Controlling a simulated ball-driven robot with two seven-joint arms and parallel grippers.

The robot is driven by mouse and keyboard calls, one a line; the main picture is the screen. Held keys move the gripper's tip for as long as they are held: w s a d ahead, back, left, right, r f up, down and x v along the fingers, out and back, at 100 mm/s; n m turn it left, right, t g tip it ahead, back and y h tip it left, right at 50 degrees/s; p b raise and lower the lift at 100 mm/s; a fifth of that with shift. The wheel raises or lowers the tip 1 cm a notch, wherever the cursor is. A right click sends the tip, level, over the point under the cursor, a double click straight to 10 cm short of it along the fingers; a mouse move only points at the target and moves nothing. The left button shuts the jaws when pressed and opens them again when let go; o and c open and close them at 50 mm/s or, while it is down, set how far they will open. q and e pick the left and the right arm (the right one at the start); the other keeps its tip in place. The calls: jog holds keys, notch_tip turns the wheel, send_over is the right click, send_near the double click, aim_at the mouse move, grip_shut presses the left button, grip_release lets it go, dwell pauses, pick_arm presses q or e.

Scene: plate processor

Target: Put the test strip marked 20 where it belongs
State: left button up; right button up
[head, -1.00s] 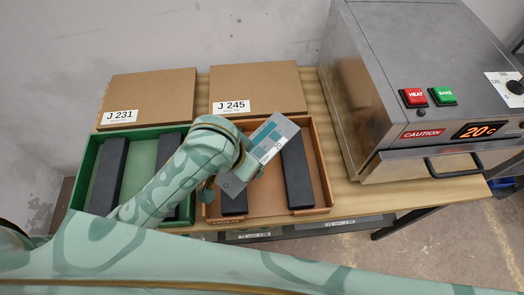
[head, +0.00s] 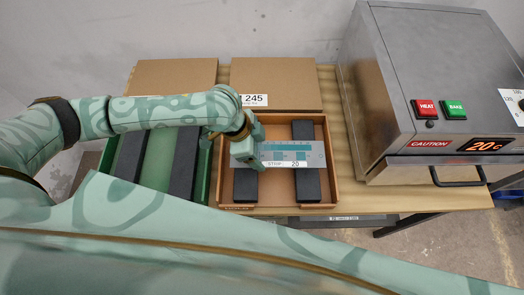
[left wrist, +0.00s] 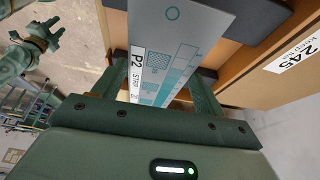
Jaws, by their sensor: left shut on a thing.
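The test strip (head: 312,151) is a flat grey plate with teal squares and a white label reading 20. My left gripper (head: 250,152) is shut on its left end in the head view. In the left wrist view the strip (left wrist: 196,38) lies between the two fingers (left wrist: 158,85). The strip spans crosswise over the two dark bars of the brown tray (head: 333,185); I cannot tell whether it touches them. What seems to be my right gripper (left wrist: 38,38) is small at the upper left of the left wrist view, its opening unclear.
A green tray (head: 204,180) with dark bars stands left of the brown one, partly behind my arm. Cardboard boxes (head: 285,82) stand behind, one labelled 245. A metal oven (head: 390,100), showing 20 C, stands at the right with its door handle (head: 458,180) sticking out.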

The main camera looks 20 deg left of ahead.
aim_at(260, 145)
pick_arm(q)
jog(key=w+f, duration=0.1)
jog(key=w+f+b, duration=0.1)
jog(key=f, duration=0.1)
jog(key=w+f, duration=0.2)
jog(key=shift+a+f+b, duration=0.25)
jog(key=shift+a+b, duration=0.1)
notch_tip(260, 145, down, 3)
jog(key=shift+f+b, duration=0.1)
jog(key=shift+b, duration=0.3)
jog(key=o, duration=0.9)
jog(key=shift+o, duration=0.2)
